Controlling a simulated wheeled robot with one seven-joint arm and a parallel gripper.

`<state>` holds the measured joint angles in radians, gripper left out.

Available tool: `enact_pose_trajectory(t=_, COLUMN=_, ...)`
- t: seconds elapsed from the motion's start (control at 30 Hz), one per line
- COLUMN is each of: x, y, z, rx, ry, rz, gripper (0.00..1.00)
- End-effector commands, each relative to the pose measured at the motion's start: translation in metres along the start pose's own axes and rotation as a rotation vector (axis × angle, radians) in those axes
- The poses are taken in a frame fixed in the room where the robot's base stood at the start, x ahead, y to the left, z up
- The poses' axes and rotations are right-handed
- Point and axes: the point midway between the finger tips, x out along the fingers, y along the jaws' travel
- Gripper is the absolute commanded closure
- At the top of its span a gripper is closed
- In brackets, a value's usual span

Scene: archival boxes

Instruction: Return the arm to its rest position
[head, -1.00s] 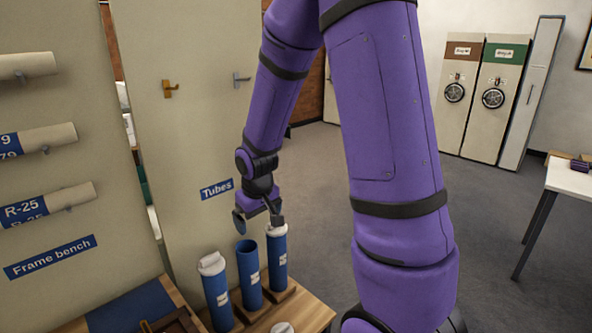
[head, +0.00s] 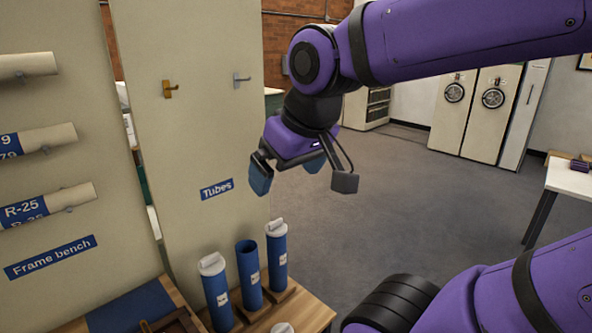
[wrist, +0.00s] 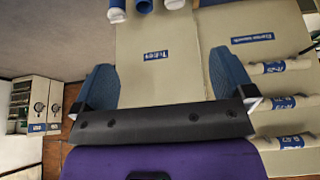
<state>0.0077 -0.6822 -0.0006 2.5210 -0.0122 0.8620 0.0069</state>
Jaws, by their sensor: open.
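My gripper (head: 303,180) is open and empty in the head view, raised above and to the right of the blue tubes. My purple arm is folded, with its upper part reaching in from the right. In the wrist view the two blue fingers of my gripper (wrist: 160,85) stand wide apart with nothing between them. Three blue tubes stand upright on the wooden bench: a left tube (head: 216,297) with a white top, an open middle tube (head: 249,275), and a right tube (head: 277,260) with a white top.
The wooden bench (head: 310,312) lies below my gripper. A pale panel with a "Tubes" label (head: 216,189) stands left, beside a rack of rolled tubes (head: 45,205). A white table (head: 572,180) stands at right. Grey floor (head: 420,200) is open beyond.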

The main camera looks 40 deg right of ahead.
Motion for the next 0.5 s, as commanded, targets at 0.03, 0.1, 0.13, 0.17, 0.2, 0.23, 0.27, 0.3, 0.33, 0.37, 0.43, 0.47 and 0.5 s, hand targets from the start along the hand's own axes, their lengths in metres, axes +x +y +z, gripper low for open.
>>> enact_pose_trajectory(t=0.03, x=-0.007, y=-0.002, z=0.006, rx=-0.002, ry=0.012, rz=-0.005, gripper=0.00)
enact_pose_trajectory(t=0.1, x=-0.012, y=-0.003, z=0.013, rx=-0.003, ry=0.016, rz=-0.010, gripper=0.00)
enact_pose_trajectory(t=0.13, x=-0.014, y=-0.004, z=0.015, rx=-0.004, ry=0.018, rz=-0.011, gripper=0.00)
enact_pose_trajectory(t=0.17, x=-0.015, y=-0.004, z=0.016, rx=-0.004, ry=0.019, rz=-0.013, gripper=0.00)
enact_pose_trajectory(t=0.2, x=-0.016, y=-0.004, z=0.018, rx=-0.004, ry=0.020, rz=-0.014, gripper=0.00)
enact_pose_trajectory(t=0.23, x=-0.017, y=-0.004, z=0.018, rx=-0.005, ry=0.021, rz=-0.015, gripper=0.00)
enact_pose_trajectory(t=0.27, x=-0.017, y=-0.005, z=0.019, rx=-0.005, ry=0.021, rz=-0.015, gripper=0.00)
enact_pose_trajectory(t=0.3, x=-0.017, y=-0.005, z=0.019, rx=-0.005, ry=0.021, rz=-0.015, gripper=0.00)
enact_pose_trajectory(t=0.33, x=-0.017, y=-0.005, z=0.019, rx=-0.005, ry=0.021, rz=-0.015, gripper=0.00)
enact_pose_trajectory(t=0.37, x=-0.017, y=-0.005, z=0.019, rx=-0.005, ry=0.020, rz=-0.015, gripper=0.00)
enact_pose_trajectory(t=0.43, x=-0.017, y=-0.005, z=0.019, rx=-0.005, ry=0.020, rz=-0.015, gripper=0.00)
enact_pose_trajectory(t=0.47, x=-0.017, y=-0.005, z=0.019, rx=-0.004, ry=0.020, rz=-0.015, gripper=0.00)
enact_pose_trajectory(t=0.5, x=-0.017, y=-0.005, z=0.019, rx=-0.004, ry=0.020, rz=-0.015, gripper=0.00)
